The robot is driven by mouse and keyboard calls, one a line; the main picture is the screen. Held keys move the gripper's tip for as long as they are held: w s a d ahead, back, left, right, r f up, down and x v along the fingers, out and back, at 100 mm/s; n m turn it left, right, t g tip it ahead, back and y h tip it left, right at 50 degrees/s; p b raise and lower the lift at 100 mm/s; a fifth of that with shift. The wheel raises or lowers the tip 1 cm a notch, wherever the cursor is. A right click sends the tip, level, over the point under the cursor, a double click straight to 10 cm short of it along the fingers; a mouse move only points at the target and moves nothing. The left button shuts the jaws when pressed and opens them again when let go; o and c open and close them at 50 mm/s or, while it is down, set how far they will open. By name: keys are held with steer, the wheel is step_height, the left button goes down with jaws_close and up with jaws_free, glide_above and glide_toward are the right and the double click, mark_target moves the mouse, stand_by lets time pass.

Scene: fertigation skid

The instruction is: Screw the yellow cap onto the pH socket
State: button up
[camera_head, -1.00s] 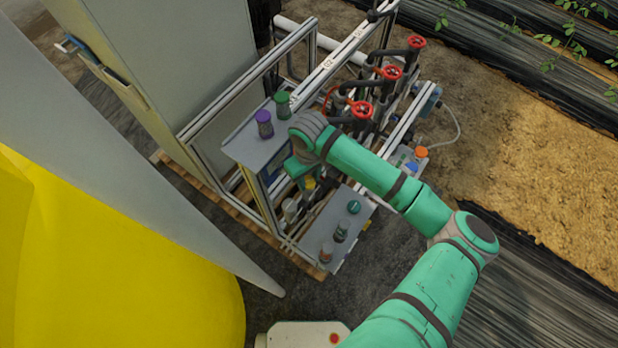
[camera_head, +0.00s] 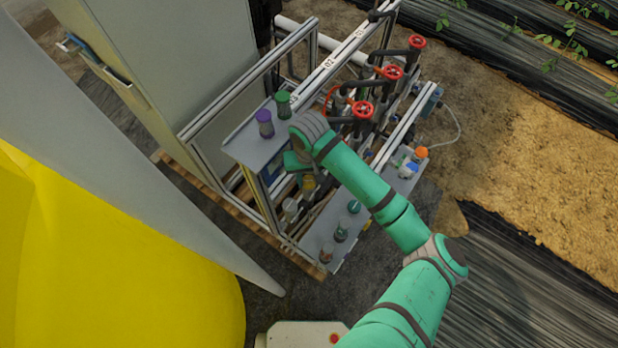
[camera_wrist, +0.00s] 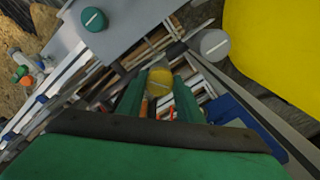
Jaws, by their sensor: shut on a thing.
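The yellow cap (camera_wrist: 160,76) is between the two green fingers of my gripper (camera_wrist: 159,84) in the wrist view. The gripper is shut on it. In the head view the yellow cap (camera_head: 308,182) shows as a small patch below my wrist, inside the skid frame. A grey round slotted top (camera_wrist: 214,44) is apart from the fingers, up and to the right in the wrist view; a pale upright part (camera_head: 290,206) stands close by in the head view. I cannot make out the pH socket or whether the cap touches it.
A purple-capped bottle (camera_head: 264,122) and a green-capped bottle (camera_head: 283,103) stand on the upper panel. Red valve wheels (camera_head: 363,109) and pipes are close to my wrist. Frame rails surround the gripper.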

steer(key=shift+a+m, duration=0.1)
steer(key=shift+m, duration=0.3)
steer(key=shift+m, duration=1.4)
steer(key=shift+a+m, duration=0.15)
steer(key=shift+m, duration=1.35)
steer(key=shift+m, duration=1.5)
